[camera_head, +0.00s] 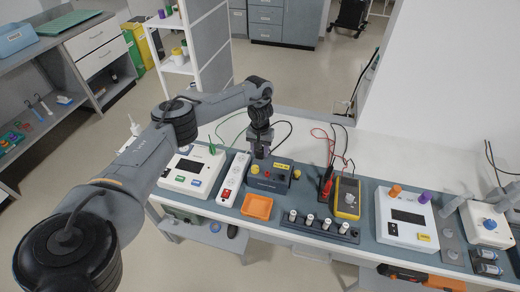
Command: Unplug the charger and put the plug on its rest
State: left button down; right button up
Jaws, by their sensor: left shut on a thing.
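My left gripper (260,150) points down over the bench, at the back edge of a dark blue box with a yellow label (267,178). It is shut on a small dark thing, which looks like the plug but is mostly hidden by the fingers. A black cable loops on the bench just right of the gripper. A white power strip (232,182) with a red switch lies just left of the gripper. I cannot tell whether the plug touches the blue box, or which part is its rest. My right gripper is not in view.
An orange tray (257,206) sits in front of the blue box. A white device (193,172) stands left of the strip. A rack of small cylinders (320,226), a yellow meter (347,198) and another white device (407,217) stand to the right. The white bench behind is mostly clear.

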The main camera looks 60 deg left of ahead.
pick_arm(q)
jog(key=c, duration=0.5)
grip_release()
